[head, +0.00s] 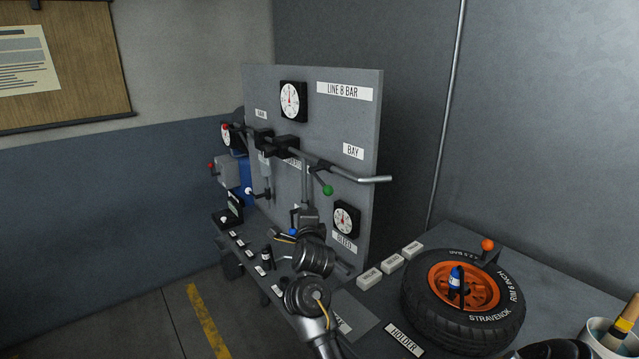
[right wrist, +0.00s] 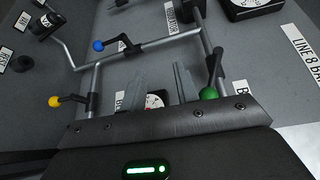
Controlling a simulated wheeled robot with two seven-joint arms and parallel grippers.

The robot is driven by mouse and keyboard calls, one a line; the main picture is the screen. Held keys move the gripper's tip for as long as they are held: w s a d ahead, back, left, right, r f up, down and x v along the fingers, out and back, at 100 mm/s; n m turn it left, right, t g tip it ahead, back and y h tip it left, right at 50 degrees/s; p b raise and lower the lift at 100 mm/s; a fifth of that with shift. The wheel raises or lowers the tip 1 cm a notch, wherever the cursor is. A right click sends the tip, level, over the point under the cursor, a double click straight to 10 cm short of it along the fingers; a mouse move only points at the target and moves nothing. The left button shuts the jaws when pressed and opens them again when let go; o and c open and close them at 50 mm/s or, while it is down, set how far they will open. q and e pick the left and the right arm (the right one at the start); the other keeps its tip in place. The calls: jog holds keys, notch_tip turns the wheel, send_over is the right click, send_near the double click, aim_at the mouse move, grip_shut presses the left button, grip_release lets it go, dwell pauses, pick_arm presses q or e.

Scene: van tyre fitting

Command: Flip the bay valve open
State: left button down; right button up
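The bay valve is on a grey pipe on the panel (head: 345,113), below the BAY label (head: 353,151). Its dark lever ends in a green ball (head: 327,190) and hangs down across the pipe. In the right wrist view the green ball (right wrist: 209,93) is just right of my right gripper's fingers. My right gripper (right wrist: 160,72) has its two grey fingers apart with nothing held between them; the lever is outside them. In the head view my right arm reaches up from the bottom to just below the valve, its fingertips hard to make out. My left gripper is not in view.
A blue-ball lever (right wrist: 98,45) and a yellow-ball lever (right wrist: 54,101) are on nearby pipes. A gauge (head: 345,218) is at the panel's lower right. A tyre with orange rim (head: 463,290) lies on the bench at right, beside white labelled blocks (head: 391,263).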

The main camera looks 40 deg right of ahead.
aim_at(320, 182)
jog(key=s+d+r+m+h, duration=0.1)
jog(key=s+d+r+m, duration=0.2)
jog(key=s+r+m, duration=0.35)
jog(key=shift+m, duration=0.55)
jog(key=x, duration=0.3)
jog(key=p+x, duration=0.1)
jog(key=x, duration=0.2)
jog(key=r+x, duration=0.1)
jog(key=x, duration=0.3)
jog(key=shift+w+a+p, duration=0.35)
jog(key=shift+w+p, duration=0.05)
jog(key=shift+w+d+f, duration=0.1)
jog(key=shift+w+d, duration=0.2)
jog(key=shift+w, duration=0.25)
grip_shut()
